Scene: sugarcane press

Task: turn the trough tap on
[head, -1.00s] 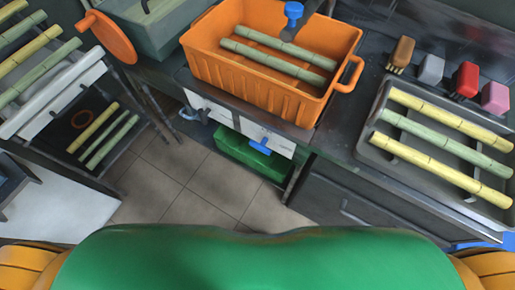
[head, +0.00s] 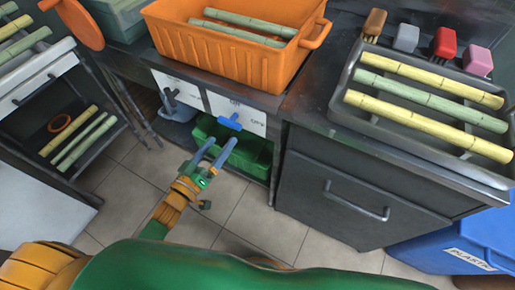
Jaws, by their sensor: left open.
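A blue T-shaped tap handle (head: 230,121) sits in front of a white labelled panel (head: 253,118), under the orange crate; its bar lies nearly level, tilted slightly down to the right. The small lettering on the panel is hard to read. A grey-blue lever (head: 168,98) shows at a second white panel to the left. My left gripper (head: 221,143) is open and empty, its two blue-grey fingers pointing up at the blue handle, just below it in the picture. I cannot tell whether they touch it. My right gripper is not in view.
A green crate (head: 262,158) stands under the blue handle, behind my fingers. The orange crate (head: 225,55) above holds green canes. A grey drawer front (head: 350,195) and a blue bin (head: 440,240) lie to the right. A cane rack (head: 75,140) stands left. The tiled floor between is clear.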

